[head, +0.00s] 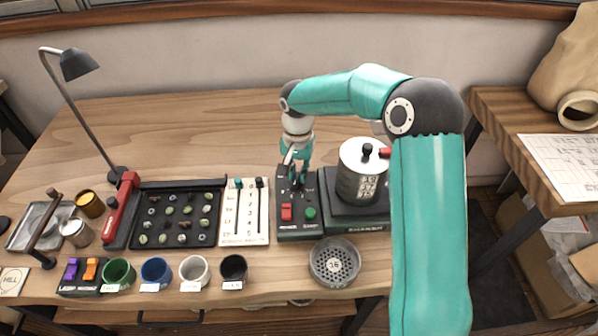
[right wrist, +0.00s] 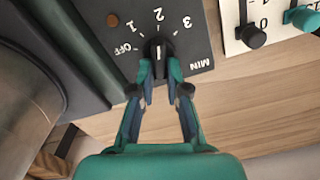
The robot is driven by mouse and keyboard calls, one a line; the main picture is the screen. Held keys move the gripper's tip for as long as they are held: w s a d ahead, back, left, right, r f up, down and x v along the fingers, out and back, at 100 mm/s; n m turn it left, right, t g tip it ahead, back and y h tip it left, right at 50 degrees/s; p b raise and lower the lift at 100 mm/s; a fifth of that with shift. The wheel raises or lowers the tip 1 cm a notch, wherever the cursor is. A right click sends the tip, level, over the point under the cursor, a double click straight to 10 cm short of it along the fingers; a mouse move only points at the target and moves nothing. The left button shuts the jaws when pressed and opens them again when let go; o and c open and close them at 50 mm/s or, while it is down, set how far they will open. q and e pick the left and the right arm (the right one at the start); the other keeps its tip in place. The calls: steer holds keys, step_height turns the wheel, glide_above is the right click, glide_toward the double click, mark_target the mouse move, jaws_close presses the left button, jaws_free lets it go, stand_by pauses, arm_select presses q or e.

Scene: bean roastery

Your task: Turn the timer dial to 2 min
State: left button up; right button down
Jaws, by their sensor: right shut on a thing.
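The timer dial (right wrist: 158,48) is a black knob on a dark panel marked OFF, 1, 2, 3 and MIN. My right gripper (right wrist: 160,68) is shut on the dial, with one finger on each side of it. The pale line on the knob runs roughly upright in the right wrist view, about in line with the 2; its exact setting is hard to tell. In the head view my right gripper (head: 297,182) reaches down to the control panel (head: 300,231), and the dial is mostly hidden there. My left gripper is not in view.
A metal canister (head: 358,182) with a red handle stands close on the right. A white slider board (head: 230,226) lies on the left. A round strainer (head: 335,262) and several cups are in front.

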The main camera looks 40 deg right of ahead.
mark_target(298, 175)
steer(key=c, duration=1.2)
jaws_free()
steer(key=shift+d, duration=0.15)
steer(key=shift+o, duration=0.2)
step_height(298, 175, up, 12)
steer(key=shift+r, duration=0.1)
